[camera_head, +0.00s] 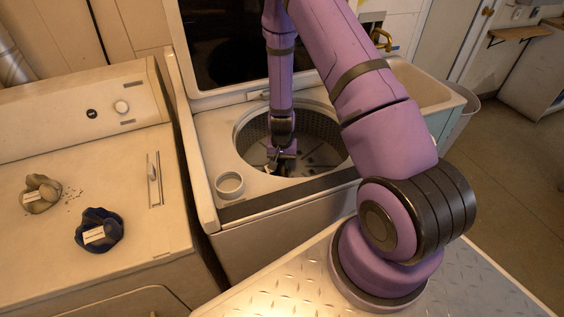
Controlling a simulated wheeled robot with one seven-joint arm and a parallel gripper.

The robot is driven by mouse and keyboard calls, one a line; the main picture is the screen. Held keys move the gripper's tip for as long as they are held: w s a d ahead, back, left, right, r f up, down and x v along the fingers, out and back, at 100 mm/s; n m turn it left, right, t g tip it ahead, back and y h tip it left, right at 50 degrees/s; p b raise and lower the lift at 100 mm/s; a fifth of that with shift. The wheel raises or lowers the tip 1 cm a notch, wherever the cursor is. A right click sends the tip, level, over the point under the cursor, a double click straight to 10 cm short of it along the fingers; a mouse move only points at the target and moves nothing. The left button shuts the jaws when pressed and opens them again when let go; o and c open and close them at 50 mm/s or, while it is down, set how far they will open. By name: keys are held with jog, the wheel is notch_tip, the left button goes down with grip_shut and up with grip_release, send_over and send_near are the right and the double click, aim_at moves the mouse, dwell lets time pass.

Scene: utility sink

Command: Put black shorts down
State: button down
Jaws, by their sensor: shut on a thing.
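My gripper (280,160) reaches down through the open top of the washing machine (285,227) into its round drum (322,124). The gripper is shut on a small dark thing, which looks like the black shorts (282,168). The shorts are low inside the drum and mostly hidden by the gripper and the dim light. I cannot tell whether they touch the drum's bottom.
A dark blue crumpled cloth (99,230) and a grey-beige one (41,194), both with white labels, lie on the machine at left (130,180). The washer's raised lid (222,50) stands behind the drum. A utility sink (425,92) is at right.

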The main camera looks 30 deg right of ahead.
jog(key=c, duration=0.9)
grip_release()
jog(key=shift+f, duration=0.1)
notch_tip(320, 180, up, 13)
notch_tip(320, 180, up, 12)
jog(key=r+n+t, duration=0.1)
jog(key=n, duration=0.1)
send_over(281, 161)
jog(key=a, duration=0.3)
jog(key=s+a+r+n+t+y, duration=0.1)
jog(key=s+r, duration=0.2)
jog(key=r, duration=0.4)
jog(key=s+a+r+n+t, duration=0.1)
jog(key=s+a+r, duration=0.1)
jog(key=s+r, duration=0.3)
jog(key=shift+s+a+r+n+t+h, duration=0.15)
jog(key=shift+s+a+r+n+t, duration=0.35)
jog(key=shift+s+r, duration=2.2)
jog(key=shift+s+a+r+n+t+h, duration=0.25)
jog(key=shift+s+r+n, duration=0.5)
jog(key=shift+s+r, duration=1.9)
jog(key=shift+s+a+r+n+t+h, duration=0.15)
jog(key=shift+s+r+n+t, duration=0.4)
jog(key=shift+s+r, duration=2.15)
